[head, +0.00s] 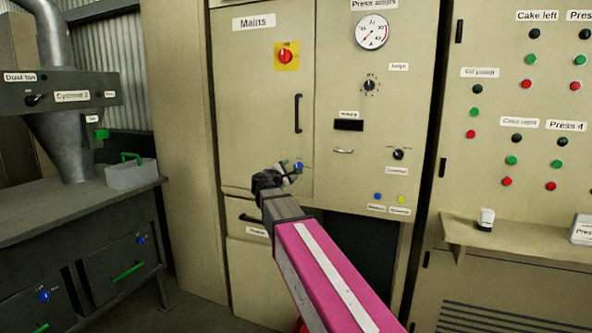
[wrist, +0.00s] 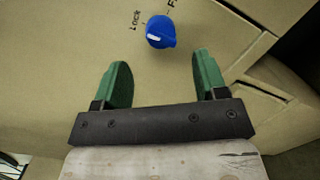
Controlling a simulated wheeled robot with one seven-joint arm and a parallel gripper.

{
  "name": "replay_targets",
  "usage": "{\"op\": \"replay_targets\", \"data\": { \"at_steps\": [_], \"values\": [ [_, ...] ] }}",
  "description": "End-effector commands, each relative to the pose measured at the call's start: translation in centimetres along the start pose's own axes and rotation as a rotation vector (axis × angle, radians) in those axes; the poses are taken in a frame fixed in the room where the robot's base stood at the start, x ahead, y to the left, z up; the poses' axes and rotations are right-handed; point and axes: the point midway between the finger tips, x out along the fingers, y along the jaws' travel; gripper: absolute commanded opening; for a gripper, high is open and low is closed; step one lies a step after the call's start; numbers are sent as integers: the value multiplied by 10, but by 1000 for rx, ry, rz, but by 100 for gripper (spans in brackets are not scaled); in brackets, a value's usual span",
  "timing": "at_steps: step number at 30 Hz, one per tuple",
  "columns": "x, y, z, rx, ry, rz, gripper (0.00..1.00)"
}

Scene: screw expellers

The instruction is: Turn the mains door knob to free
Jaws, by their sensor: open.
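The Mains door (head: 262,120) is a beige panel, closed, with a dark vertical handle. Its blue knob (head: 299,166) sits low on the right of the door, just beyond my gripper (head: 284,172). In the wrist view the knob (wrist: 161,31) has a white pointer mark turned to the left, toward the word "Lock"; a second label starting with "F" is cut off at the top. My gripper (wrist: 161,80) is open and empty, its two green fingers apart. The knob lies ahead of the fingertips, between their lines, not touched.
A red rotary switch (head: 286,56) on a yellow plate is higher on the same door. The press ampere panel (head: 372,90) with a gauge and small knobs is to the right. A small shelf (head: 520,236) juts out further right. A dark bench (head: 70,205) stands at left.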

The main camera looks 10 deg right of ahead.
Motion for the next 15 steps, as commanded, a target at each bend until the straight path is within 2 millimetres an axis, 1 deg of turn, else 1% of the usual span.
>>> {"op": "replay_targets", "data": {
  "at_steps": [1,6,10,15],
  "values": [
    [12,1,-1,0,-1,-1,66],
    [39,0,-1,1,0,-1,66],
    [52,0,-1,1,0,-1,66],
    [61,0,0,2,0,-1,66]
  ]
}}
